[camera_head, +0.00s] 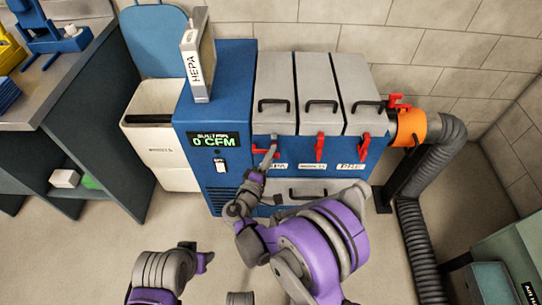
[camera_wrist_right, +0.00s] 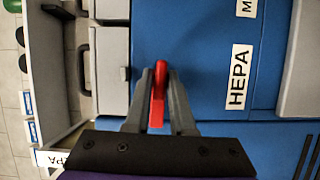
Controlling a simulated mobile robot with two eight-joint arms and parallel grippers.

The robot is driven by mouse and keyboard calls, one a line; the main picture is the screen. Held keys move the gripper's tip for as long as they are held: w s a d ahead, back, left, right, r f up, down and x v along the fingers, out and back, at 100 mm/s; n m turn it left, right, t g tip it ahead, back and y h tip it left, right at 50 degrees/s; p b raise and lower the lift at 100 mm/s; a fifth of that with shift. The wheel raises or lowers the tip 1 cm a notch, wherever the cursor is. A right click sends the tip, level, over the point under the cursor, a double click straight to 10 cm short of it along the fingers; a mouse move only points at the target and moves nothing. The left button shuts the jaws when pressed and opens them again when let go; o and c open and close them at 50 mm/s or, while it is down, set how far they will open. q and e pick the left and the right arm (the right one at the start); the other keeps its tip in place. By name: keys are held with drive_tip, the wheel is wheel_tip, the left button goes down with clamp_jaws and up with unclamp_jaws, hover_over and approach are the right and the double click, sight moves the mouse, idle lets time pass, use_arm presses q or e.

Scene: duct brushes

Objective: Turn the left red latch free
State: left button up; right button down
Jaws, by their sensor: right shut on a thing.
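The left red latch (camera_head: 275,153) is on the front of the blue filter cabinet (camera_head: 217,180), below the first grey door. My right gripper (camera_head: 266,160) is at this latch and partly hides it. In the right wrist view my right gripper (camera_wrist_right: 160,78) is shut on the red latch (camera_wrist_right: 158,100), which lies between its two fingers. The middle red latch (camera_head: 320,147) and right red latch (camera_head: 364,147) hang below their doors. My left gripper (camera_head: 204,259) is low in the head view, away from the cabinet; its jaws are too small to read.
A HEPA filter (camera_head: 198,62) stands on top of the cabinet. A white bin (camera_head: 160,140) stands to its left. An orange collar (camera_head: 410,127) joins a grey duct hose (camera_head: 440,150) on the right. The floor in front is open.

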use_arm(q)
drive_tip(key=shift+f, duration=0.25)
use_arm(e)
drive_tip(key=shift+n, duration=0.3)
drive_tip(key=c, duration=0.9)
unclamp_jaws()
